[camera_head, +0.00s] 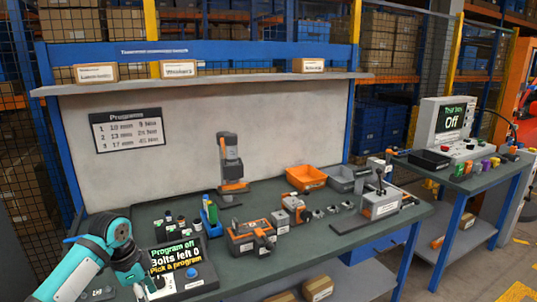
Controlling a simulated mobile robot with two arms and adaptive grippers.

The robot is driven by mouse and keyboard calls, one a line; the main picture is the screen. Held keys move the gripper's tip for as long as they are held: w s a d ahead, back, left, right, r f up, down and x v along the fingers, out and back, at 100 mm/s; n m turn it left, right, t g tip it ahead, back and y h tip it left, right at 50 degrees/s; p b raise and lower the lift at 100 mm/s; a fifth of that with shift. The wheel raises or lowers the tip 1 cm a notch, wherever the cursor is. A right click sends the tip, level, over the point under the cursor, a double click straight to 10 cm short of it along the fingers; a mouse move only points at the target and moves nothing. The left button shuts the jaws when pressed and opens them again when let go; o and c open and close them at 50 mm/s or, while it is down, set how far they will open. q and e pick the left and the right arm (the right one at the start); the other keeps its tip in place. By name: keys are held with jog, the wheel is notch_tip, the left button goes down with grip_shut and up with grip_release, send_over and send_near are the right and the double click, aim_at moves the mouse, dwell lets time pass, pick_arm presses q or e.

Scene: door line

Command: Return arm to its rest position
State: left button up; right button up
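My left arm, teal and dark grey, comes in from the lower left and bends down over the near left corner of the workbench (270,282). My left gripper (152,286) is low at the front edge, close beside a control box (195,284). Its fingers are small and partly hidden, so I cannot tell whether it is open or shut. The control box has a blue button and a screen (175,257) reading "Program off", "Bolts left 0", "Pick a program". My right arm and gripper are not in view.
A second table (480,180) on the right holds a screen reading "Off" (451,118).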

pick_arm(q)
jog(key=s+f+n, duration=0.2)
jog(key=s+f, duration=0.1)
jog(key=f, duration=0.9)
jog(key=s+f+n+y, duration=0.1)
jog(key=s+f+n, duration=0.25)
jog(key=f, duration=0.85)
jog(key=s+f+n, duration=0.2)
jog(key=s+f, duration=0.1)
jog(key=f, duration=0.9)
jog(key=s+d+f+n, duration=0.1)
jog(key=s+f, duration=0.6)
jog(key=s, duration=0.4)
jog(key=s+d+f+n, duration=0.1)
jog(key=s+f, duration=0.6)
jog(key=s, duration=0.4)
jog(key=s+d+f, duration=0.2)
jog(key=s, duration=0.7)
jog(key=s+d+f, duration=0.2)
jog(key=s, duration=0.7)
jog(key=shift+s+d+f+n+y, duration=0.15)
jog(key=shift+f+n+y, duration=0.15)
jog(key=shift+f+n, duration=0.1)
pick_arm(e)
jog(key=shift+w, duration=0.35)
